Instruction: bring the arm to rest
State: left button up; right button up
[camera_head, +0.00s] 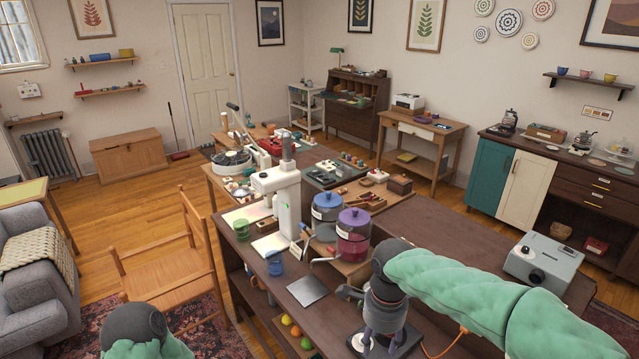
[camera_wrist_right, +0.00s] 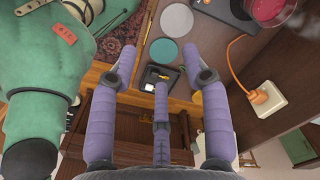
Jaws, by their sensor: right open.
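My right gripper (camera_head: 383,343) hangs at the end of my green-sleeved right arm, low over the front part of the dark counter (camera_head: 425,232). Its purple fingers point down in the head view. In the right wrist view the fingers (camera_wrist_right: 160,62) are spread apart with nothing between them. Below them lies a small dark tray (camera_wrist_right: 153,85) with a yellow item in it; I cannot tell whether a finger touches it. My left arm shows only as a dark joint and green sleeve at the bottom left of the head view. My left gripper is out of view.
Two lidded jars, blue (camera_head: 326,214) and purple (camera_head: 353,238), stand behind the gripper. A grey metal plate (camera_head: 307,290) lies to its left. A grey appliance (camera_head: 541,262) stands right. A wooden chair (camera_head: 165,262) stands left of the counter. The counter between jars and appliance is clear.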

jog(key=s+a+f+n+y, duration=0.15)
jog(key=f+n, duration=0.25)
jog(key=f, duration=0.8)
jog(key=s+a+f+n+y, duration=0.15)
jog(key=f+n, duration=0.25)
jog(key=f, duration=0.7)
jog(key=s+f+n+y, duration=0.1)
jog(key=s+f+n, duration=0.7)
jog(key=s+f, duration=0.6)
pick_arm(q)
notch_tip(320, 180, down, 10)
jog(key=b, duration=1)
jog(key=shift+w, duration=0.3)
pick_arm(e)
notch_tip(320, 180, down, 11)
jog(key=w, duration=0.1)
jog(key=shift+r, duration=0.15)
jog(key=shift+w+d, duration=0.1)
